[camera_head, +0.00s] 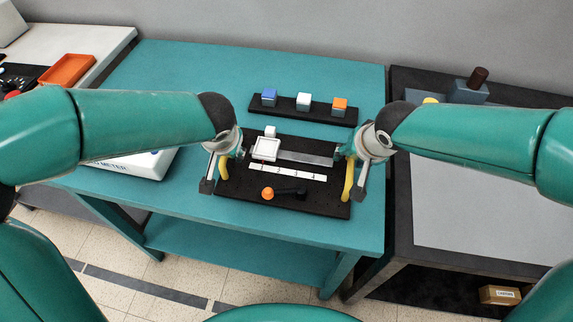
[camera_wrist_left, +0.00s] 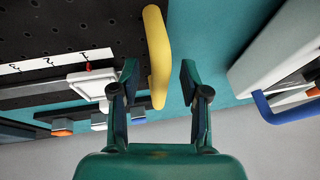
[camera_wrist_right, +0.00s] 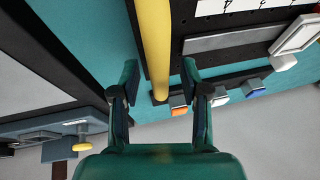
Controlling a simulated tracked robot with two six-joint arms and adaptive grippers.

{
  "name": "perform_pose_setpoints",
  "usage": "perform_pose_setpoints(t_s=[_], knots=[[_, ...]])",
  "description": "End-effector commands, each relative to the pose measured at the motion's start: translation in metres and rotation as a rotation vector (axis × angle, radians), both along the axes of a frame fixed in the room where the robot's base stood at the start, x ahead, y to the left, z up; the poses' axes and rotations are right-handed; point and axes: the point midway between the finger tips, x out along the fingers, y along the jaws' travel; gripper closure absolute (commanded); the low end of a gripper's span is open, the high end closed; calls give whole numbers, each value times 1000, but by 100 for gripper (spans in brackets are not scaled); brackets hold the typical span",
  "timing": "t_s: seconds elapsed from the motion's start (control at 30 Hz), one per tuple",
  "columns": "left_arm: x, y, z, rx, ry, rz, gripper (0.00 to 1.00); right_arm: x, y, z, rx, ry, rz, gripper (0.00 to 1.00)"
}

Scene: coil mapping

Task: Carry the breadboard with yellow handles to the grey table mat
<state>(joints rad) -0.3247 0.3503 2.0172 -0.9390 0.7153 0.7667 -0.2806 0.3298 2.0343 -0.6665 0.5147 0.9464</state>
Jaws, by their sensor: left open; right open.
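The black breadboard (camera_head: 235,190) lies on the teal table, with a yellow handle at each end. It carries a white frame, a metal rail, a numbered white scale and an orange-tipped black part. My left gripper (camera_head: 215,180) is open at the left yellow handle (camera_wrist_left: 157,55); in the left wrist view the handle passes between the open fingers (camera_wrist_left: 158,85). My right gripper (camera_head: 350,172) is open at the right yellow handle (camera_wrist_right: 154,45), which lies between its fingers (camera_wrist_right: 160,85). The grey table mat (camera_head: 470,195) covers the dark table on the right.
A black strip (camera_head: 320,116) with blue, white and orange blocks stands behind the breadboard. A white meter box (camera_head: 135,165) is on the left. A grey-blue device (camera_head: 467,92) sits at the back of the dark table. The mat's visible middle is clear.

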Motion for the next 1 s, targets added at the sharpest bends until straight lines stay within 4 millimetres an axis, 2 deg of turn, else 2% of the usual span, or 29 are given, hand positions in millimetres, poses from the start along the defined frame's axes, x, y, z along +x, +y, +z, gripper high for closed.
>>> perform_pose_setpoints(t_s=[0.27, 0.53, 1.0], knots=[[0, 0, 0, 0, 0, 0, 56, 0, 0, -1, 0, 0, 0, 56], [0, 0, 0, 0, 0, 0, 100, 0, 0, 0, 0, 0, 1, 100], [0, 0, 0, 0, 0, 1, 100, 0, 0, 0, 0, 0, 1, 100]])
